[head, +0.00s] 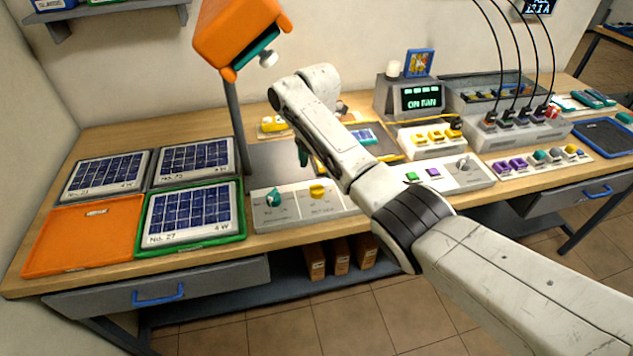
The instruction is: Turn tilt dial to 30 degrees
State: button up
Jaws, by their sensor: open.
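A white control box (295,221) stands at the front edge of the bench. It carries a teal dial (273,197) at left and a yellow dial (318,191) to its right. Their printed labels are too small to read, so I cannot tell which is the tilt dial or its angle. My gripper (303,154) hangs above and behind the box, pointing down and apart from both dials. It is open, and nothing shows between its fingers. My forearm hides part of the box's right end.
An orange lamp (238,32) on a grey post (235,125) stands left of my gripper. Solar panels (189,211) and an orange tray (85,238) fill the bench's left. Another control box (468,177) and a display (421,98) lie right and behind.

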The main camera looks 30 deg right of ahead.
aim_at(317, 185)
notch_tip(317, 185, down, 8)
jog(key=shift+r, duration=0.1)
dwell(0.4)
jog(key=c, duration=1.1)
